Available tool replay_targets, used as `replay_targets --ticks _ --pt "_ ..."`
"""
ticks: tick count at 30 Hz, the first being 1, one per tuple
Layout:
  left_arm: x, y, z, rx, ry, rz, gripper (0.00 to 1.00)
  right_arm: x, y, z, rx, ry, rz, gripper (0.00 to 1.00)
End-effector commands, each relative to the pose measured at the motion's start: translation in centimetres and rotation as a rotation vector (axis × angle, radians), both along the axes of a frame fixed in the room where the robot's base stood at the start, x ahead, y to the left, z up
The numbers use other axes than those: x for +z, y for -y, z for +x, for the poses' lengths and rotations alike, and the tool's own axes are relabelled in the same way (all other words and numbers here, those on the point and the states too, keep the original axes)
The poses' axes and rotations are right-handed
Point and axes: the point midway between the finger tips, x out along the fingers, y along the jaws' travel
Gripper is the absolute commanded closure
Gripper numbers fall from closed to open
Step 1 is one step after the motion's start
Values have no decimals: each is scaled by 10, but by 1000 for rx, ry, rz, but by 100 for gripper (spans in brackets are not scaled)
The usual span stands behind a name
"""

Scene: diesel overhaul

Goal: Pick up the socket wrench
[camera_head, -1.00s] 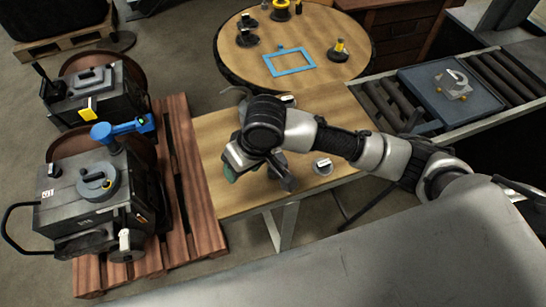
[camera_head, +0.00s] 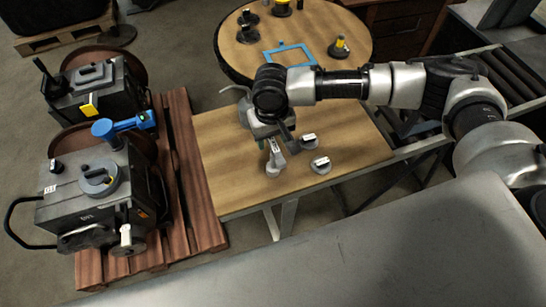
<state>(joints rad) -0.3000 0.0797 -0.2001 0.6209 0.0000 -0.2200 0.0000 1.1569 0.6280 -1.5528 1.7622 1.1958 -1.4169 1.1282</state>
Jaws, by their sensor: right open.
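My right gripper (camera_head: 268,132) is open above the far part of the wooden table and points down. Just below it stands a small grey part (camera_head: 275,160) with a white label, close to the fingers and partly covered at its top. I cannot tell whether this is the socket wrench or whether a finger touches it. Two more small grey labelled pieces, one farther back (camera_head: 308,141) and one round one in front (camera_head: 320,166), lie to its right. My left gripper is out of view.
The wooden table (camera_head: 235,190) is bare at its front and right. A round table (camera_head: 232,65) behind holds a blue frame (camera_head: 288,53) and several dark parts. Two engine-like machines, one nearer (camera_head: 95,205) and one behind (camera_head: 90,95), stand on a reddish pallet (camera_head: 183,165).

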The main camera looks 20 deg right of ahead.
Motion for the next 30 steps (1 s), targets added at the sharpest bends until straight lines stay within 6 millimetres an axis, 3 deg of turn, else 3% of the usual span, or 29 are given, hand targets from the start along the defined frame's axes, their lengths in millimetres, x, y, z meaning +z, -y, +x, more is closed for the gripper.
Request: replay_targets --ticks 6,10,19,27,30 --pt "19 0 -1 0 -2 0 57 -26 3 -3 2 -2 -2 49" --pt "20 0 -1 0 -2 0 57 -45 2 -3 1 -3 -1 49" --pt "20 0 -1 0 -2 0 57 -51 2 -3 2 -1 0 49" --pt "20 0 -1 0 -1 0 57 -50 2 -2 2 -1 0 90" --pt "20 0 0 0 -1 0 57 -50 2 -2 2 0 0 100"
